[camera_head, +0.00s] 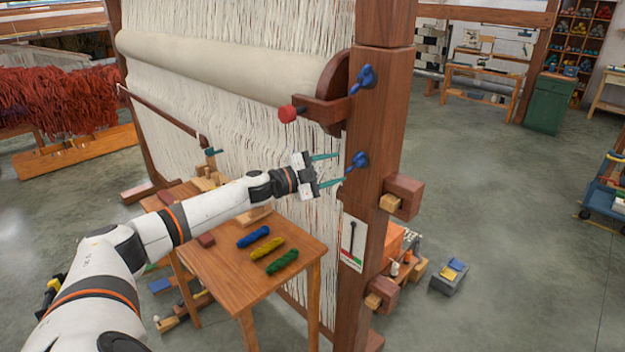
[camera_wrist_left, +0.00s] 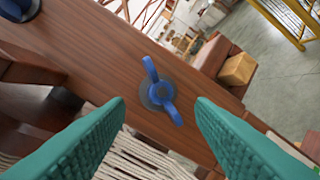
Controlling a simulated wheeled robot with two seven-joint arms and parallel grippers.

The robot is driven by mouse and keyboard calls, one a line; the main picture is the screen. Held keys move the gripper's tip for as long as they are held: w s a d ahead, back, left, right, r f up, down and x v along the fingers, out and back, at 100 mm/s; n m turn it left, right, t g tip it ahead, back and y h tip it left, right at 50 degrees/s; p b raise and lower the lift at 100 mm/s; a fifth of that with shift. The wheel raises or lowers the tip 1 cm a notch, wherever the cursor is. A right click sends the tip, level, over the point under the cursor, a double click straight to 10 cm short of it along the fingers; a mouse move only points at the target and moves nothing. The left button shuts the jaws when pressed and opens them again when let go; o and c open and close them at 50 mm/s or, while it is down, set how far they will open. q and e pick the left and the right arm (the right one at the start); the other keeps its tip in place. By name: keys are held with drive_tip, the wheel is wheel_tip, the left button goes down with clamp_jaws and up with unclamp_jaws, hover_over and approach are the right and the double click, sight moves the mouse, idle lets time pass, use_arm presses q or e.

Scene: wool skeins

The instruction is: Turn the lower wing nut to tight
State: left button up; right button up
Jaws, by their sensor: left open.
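The lower wing nut (camera_head: 358,161) is blue and sits on the side of the loom's brown wooden upright (camera_head: 382,130). In the left wrist view the lower wing nut (camera_wrist_left: 160,92) has two wings set on a slant, with a round grey washer behind it. My left gripper (camera_head: 341,169) is open with teal fingers. Its fingertips point at the nut, one to each side of it in the wrist view, and appear short of it. The upper wing nut (camera_head: 363,78) is higher on the same post. My right gripper is not in view.
A red-ended wooden bracket (camera_head: 318,109) juts out above my left gripper. A small table (camera_head: 220,275) with blue, yellow and green skeins stands below my arm. A card with a red and green band (camera_head: 352,242) hangs lower on the post.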

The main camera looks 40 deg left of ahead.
use_arm(q)
drive_tip(key=b+v, duration=0.3)
drive_tip(key=v, duration=0.4)
idle(0.6)
